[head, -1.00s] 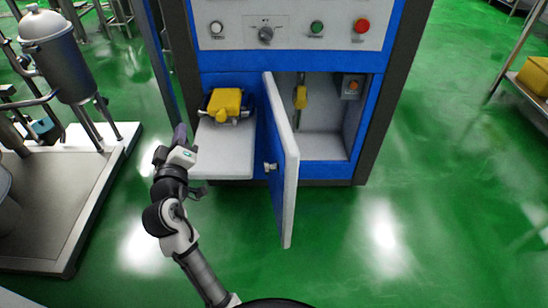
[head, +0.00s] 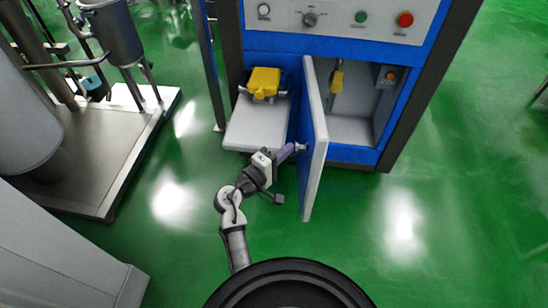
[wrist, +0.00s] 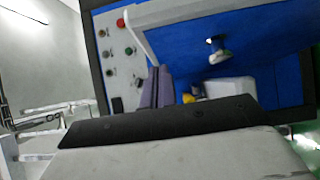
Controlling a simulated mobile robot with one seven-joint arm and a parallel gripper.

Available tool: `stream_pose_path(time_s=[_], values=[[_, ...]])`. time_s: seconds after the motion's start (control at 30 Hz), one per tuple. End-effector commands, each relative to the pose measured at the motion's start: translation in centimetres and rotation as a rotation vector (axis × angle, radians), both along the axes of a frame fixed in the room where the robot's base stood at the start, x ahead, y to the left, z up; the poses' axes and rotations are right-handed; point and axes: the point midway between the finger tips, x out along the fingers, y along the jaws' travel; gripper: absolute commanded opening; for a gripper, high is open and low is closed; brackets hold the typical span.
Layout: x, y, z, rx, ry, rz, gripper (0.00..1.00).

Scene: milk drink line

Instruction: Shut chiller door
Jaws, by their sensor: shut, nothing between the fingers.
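The chiller door (head: 314,150) stands open, swung out from the blue cabinet, with its pale edge toward my head camera and its blue face on the left. A small knob (head: 300,147) sits on that blue face. My gripper (head: 293,149) is shut and empty, its purple-grey fingers near the knob in the head view. In the wrist view, the shut fingers (wrist: 156,84) point at the blue door face (wrist: 180,45), and the knob (wrist: 216,49) lies to their right, apart from them. I cannot tell whether the fingertips touch the door.
The opening (head: 350,115) right of the door holds a yellow-handled part (head: 337,79). Left of the door, a yellow item (head: 264,82) stands on a white shelf (head: 255,128). A control panel (head: 335,17) is above. A metal skid (head: 95,185) stands left; green floor is clear at right.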

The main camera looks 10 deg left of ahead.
Motion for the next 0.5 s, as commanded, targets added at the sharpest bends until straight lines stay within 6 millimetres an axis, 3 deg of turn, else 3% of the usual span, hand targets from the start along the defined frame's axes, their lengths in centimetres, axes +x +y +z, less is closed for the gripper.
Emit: stream_pose_path(time_s=[0.1,0.3,0.5], values=[[2.1,-1.5,0.3,0.000,-0.002,-0.003,0.00],[2.4,-4.3,0.2,0.001,0.000,-0.002,0.00],[2.6,-5.2,0.0,0.001,-0.001,0.000,0.00]])
